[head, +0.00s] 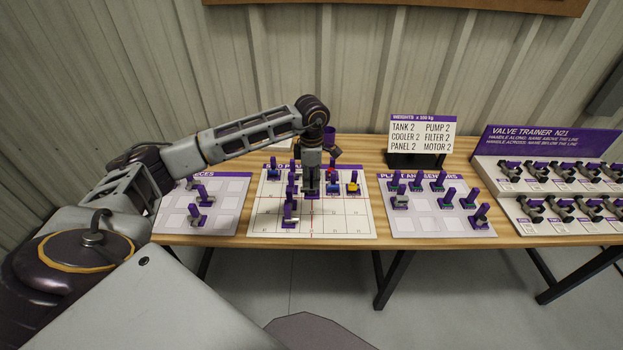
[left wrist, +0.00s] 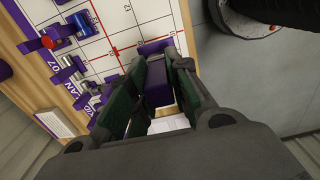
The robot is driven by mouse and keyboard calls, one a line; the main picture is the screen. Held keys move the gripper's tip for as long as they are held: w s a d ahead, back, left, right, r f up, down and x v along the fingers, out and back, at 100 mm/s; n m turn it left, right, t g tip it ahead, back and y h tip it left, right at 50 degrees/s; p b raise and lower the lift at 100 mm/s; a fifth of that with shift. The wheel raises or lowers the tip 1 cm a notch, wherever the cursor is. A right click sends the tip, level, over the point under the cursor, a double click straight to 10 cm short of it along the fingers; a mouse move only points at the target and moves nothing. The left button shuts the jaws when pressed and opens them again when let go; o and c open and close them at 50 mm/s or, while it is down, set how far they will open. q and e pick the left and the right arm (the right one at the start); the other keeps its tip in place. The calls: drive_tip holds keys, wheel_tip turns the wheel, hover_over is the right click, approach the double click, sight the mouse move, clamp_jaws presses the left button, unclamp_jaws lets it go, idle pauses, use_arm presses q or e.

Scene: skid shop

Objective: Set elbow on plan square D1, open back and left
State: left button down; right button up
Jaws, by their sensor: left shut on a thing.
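My left gripper (head: 311,188) is shut over the middle of the white gridded plan board (head: 345,222). In the left wrist view its green finger pads (left wrist: 160,95) close on a purple piece (left wrist: 157,75), which I take to be the elbow. Only its purple parts show; its pipe openings are hidden by the fingers. I cannot tell whether it touches the board. My right gripper is not in view.
Several purple-handled pieces stand close around the gripper on the board, among them a yellow one (head: 353,187) and one in front (head: 290,212). The board's front right squares are bare. A pieces sheet (head: 232,190) lies left and a plant and sensors sheet (head: 420,220) lies right.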

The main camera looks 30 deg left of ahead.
sight(311, 193)
use_arm(q)
drive_tip(key=shift+a, duration=0.1)
drive_tip(key=shift+f, duration=0.2)
drive_tip(key=shift+f+b, duration=0.7)
drive_tip(key=shift+f, duration=0.75)
drive_tip(key=shift+f+b, duration=0.85)
drive_tip(key=shift+f, duration=0.25)
drive_tip(key=shift+f+b, duration=0.1)
drive_tip(key=shift+b, duration=0.25)
drive_tip(key=shift+f, duration=0.3)
drive_tip(key=shift+f+b, duration=1.8)
drive_tip(key=shift+f, duration=0.4)
